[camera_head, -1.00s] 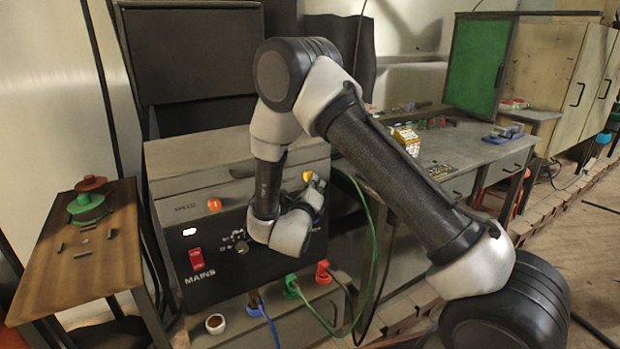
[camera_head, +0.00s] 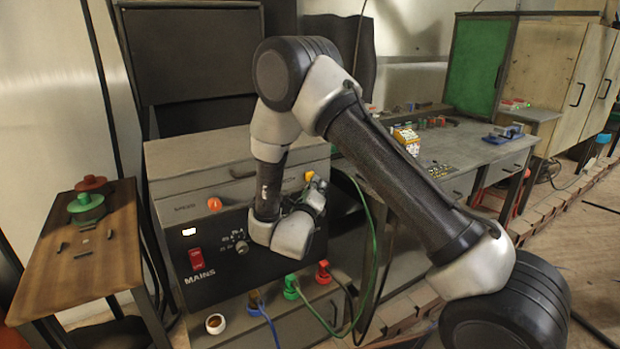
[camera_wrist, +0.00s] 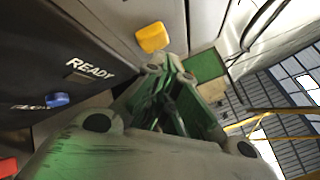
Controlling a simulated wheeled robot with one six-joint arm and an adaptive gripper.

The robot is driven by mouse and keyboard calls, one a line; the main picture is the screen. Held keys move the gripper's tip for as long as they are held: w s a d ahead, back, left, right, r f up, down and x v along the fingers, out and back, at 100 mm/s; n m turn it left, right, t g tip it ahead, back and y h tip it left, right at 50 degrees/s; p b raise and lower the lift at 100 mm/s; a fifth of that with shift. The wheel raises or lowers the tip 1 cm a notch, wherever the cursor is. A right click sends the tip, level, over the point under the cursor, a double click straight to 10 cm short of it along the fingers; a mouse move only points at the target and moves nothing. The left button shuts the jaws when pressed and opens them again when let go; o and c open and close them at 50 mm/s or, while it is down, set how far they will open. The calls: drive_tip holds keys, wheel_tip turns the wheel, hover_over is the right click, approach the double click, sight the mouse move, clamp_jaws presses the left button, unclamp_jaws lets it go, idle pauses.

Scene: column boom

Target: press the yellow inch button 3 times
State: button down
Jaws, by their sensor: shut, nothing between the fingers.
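In the wrist view the yellow button (camera_wrist: 152,37) shows in full, just beyond my fingertips. My gripper (camera_head: 318,183) is right by the button at its lower right in the head view. In the wrist view my gripper (camera_wrist: 168,64) has its fingers together and empty, with the tips close to the button. I cannot tell whether they touch it. Any label by the button is not readable.
A blue button (camera_wrist: 57,99) lies near the READY label. A bench (camera_head: 455,150) stands to the right.

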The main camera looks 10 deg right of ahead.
drive_tip(key=shift+s+d, duration=0.1)
drive_tip(key=shift+s, duration=0.15)
drive_tip(key=s, duration=0.1)
drive_tip(key=s+d, duration=0.1)
drive_tip(key=s, duration=0.2)
drive_tip(key=shift+s+d, duration=0.3)
drive_tip(key=shift+s, duration=0.1)
idle(1.9)
